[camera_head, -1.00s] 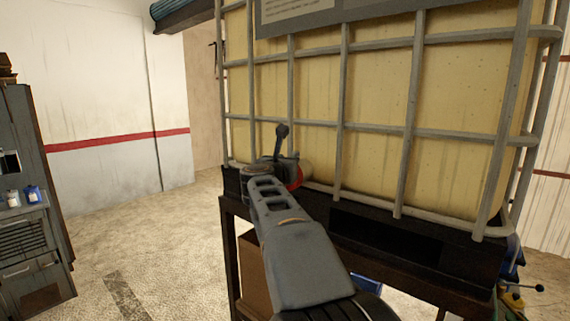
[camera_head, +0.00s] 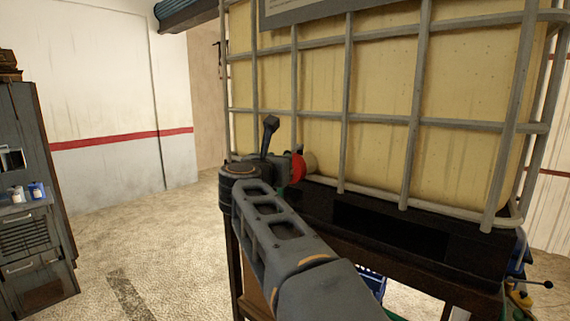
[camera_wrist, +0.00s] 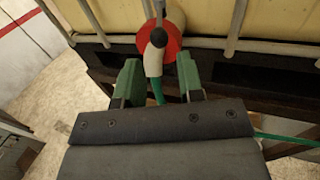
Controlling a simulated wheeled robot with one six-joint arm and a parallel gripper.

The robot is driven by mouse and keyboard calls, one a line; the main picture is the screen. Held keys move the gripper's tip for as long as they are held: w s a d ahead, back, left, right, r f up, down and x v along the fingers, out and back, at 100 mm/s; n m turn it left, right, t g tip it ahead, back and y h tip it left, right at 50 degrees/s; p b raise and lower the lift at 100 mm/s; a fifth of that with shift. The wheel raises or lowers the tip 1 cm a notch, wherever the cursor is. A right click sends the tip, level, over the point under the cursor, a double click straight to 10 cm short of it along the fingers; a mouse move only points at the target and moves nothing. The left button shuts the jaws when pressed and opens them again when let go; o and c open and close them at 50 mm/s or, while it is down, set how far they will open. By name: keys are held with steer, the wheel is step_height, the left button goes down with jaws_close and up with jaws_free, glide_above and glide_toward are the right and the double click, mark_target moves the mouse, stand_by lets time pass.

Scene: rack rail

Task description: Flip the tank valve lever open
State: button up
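The tank valve shows in the wrist view as a red disc (camera_wrist: 171,47) with a pale spout (camera_wrist: 153,61) in front. A dark lever piece (camera_wrist: 158,38) sits over the spout, and a grey stem runs up from it. In the head view the red disc (camera_head: 298,167) shows just right of my wrist; the lever cannot be told clearly there. My gripper (camera_wrist: 158,68) is open, its two green fingers apart with the spout in view between and beyond them. I cannot tell whether they touch it.
The yellow tank (camera_head: 380,85) stands in a grey bar cage on a dark base (camera_head: 400,230). A green hose (camera_wrist: 157,92) hangs below the spout. A grey cabinet (camera_head: 40,240) stands at the far left. The floor (camera_head: 150,235) between is clear.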

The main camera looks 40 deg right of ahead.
steer(key=shift+b+v, duration=0.6)
steer(key=shift+v, duration=1.9)
